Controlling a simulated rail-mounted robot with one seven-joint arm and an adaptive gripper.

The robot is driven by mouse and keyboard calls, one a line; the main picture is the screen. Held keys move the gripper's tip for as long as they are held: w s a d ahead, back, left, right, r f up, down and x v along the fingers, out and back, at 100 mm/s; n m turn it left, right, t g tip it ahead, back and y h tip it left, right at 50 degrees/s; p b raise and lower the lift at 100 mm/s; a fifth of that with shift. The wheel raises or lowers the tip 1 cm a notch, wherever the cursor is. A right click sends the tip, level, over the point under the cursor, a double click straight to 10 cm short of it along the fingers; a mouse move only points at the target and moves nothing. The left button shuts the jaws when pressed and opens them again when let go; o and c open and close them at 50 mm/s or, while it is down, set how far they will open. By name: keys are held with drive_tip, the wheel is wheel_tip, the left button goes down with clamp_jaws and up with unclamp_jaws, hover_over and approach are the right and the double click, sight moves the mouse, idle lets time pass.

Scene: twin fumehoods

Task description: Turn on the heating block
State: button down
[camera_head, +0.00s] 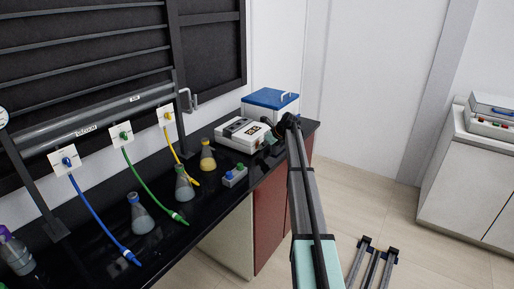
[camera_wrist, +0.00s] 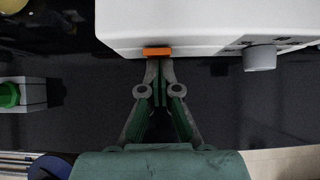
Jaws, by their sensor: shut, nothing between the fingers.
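A white device (camera_head: 242,134) with dark panels on top, apparently the heating block, stands near the far end of the black bench. Its white front (camera_wrist: 215,22) fills the top of the wrist view. It bears an orange switch (camera_wrist: 157,51) at its lower edge and a grey round knob (camera_wrist: 260,58) to the right. My gripper (camera_wrist: 159,63) is shut and empty, its tips right at the orange switch. I cannot tell if they touch it. In the head view my gripper is small and dark beside the device's right side, partly hidden by my arm.
A blue-lidded box (camera_head: 271,102) stands behind the device. Several flasks, including a yellow one (camera_head: 208,157), and coloured hoses line the bench (camera_head: 165,255).

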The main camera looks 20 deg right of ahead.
drive_tip(key=shift+w+a+r, duration=0.1)
drive_tip(key=shift+r, duration=0.05)
drive_tip(key=shift+r+p, duration=0.7)
drive_tip(key=shift+r, duration=0.15)
drive_tip(key=s, duration=0.1)
drive_tip(key=s+d+p, duration=0.1)
drive_tip(key=s+d, duration=0.1)
drive_tip(key=s, duration=0.1)
drive_tip(key=shift+d+r, duration=0.2)
drive_tip(key=shift+r, duration=0.15)
drive_tip(key=b+v, duration=0.2)
drive_tip(key=v, duration=0.7)
drive_tip(key=shift+r, duration=0.3)
drive_tip(key=shift+w, duration=0.15)
